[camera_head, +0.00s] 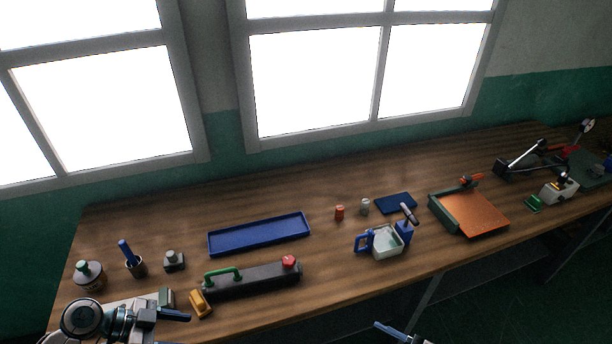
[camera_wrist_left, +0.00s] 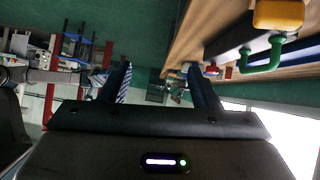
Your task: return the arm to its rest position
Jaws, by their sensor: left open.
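My left arm comes in at the lower left of the head view. Its gripper (camera_head: 172,308) is over the front left part of the bench, left of the yellow block (camera_head: 201,304). In the left wrist view, the gripper (camera_wrist_left: 162,84) has its two dark fingers well apart with nothing between them. My right gripper (camera_head: 392,331) shows only in part at the bottom edge of the head view, in front of the bench. Its blue tip is visible, but its opening is not clear.
The wooden bench (camera_head: 330,270) holds a dark bar with a green handle (camera_head: 223,275) and red knob (camera_head: 289,262) near my left gripper. A blue tray (camera_head: 259,234) lies behind it. Windows are behind.

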